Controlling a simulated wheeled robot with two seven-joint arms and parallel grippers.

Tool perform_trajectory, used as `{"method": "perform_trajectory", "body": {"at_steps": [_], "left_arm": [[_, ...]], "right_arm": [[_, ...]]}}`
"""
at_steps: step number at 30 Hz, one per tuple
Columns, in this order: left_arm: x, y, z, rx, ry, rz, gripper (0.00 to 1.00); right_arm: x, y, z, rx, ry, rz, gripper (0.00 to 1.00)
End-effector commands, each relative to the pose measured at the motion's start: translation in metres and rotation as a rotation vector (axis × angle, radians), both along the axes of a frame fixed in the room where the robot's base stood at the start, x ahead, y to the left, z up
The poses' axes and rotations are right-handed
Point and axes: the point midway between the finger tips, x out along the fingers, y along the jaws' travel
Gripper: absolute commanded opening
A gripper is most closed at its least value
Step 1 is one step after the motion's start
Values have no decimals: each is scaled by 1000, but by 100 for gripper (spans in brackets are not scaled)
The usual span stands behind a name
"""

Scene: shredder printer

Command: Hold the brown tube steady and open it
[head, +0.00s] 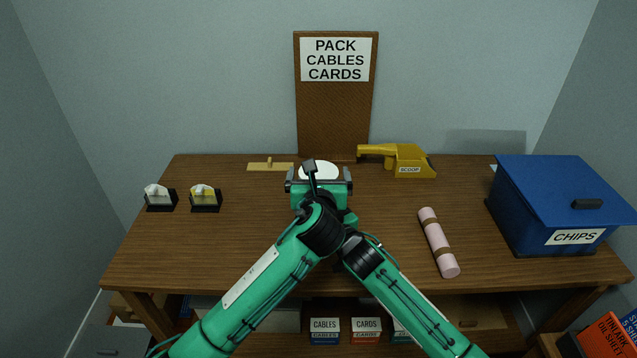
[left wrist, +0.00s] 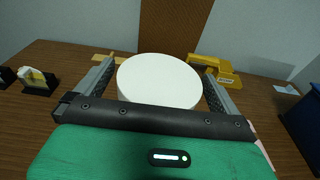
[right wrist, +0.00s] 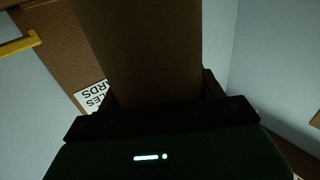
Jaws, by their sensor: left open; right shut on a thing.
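The brown tube (right wrist: 140,50) runs up between the fingers of my right gripper (right wrist: 155,95), which is shut on it in the right wrist view. In the head view, the tube's body and the right gripper are hidden behind my left gripper and arms. A round white cap (head: 319,170) shows at the tube's end, at the middle of the table. My left gripper (head: 319,180) is open, with one finger on each side of the cap. The cap also shows between these fingers in the left wrist view (left wrist: 158,80). I cannot tell whether the fingers touch it.
A brown board with a sign (head: 335,110) stands behind. The front left is clear.

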Motion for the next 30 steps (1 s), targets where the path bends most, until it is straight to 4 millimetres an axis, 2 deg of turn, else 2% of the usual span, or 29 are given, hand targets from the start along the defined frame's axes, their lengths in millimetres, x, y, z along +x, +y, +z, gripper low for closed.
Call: {"method": "perform_trajectory", "body": {"at_steps": [9, 11, 16, 17, 30], "left_arm": [[3, 0, 0, 0, 0, 0, 100], [3, 0, 0, 0, 0, 0, 90], [3, 0, -1, 0, 0, 0, 57], [3, 0, -1, 0, 0, 0, 53], [3, 0, 0, 0, 0, 0, 53]], "right_arm": [[0, 0, 0, 0, 0, 0, 28], [0, 0, 0, 0, 0, 0, 28], [0, 0, 0, 0, 0, 0, 28], [0, 0, 0, 0, 0, 0, 28], [0, 0, 0, 0, 0, -1, 28]]}}
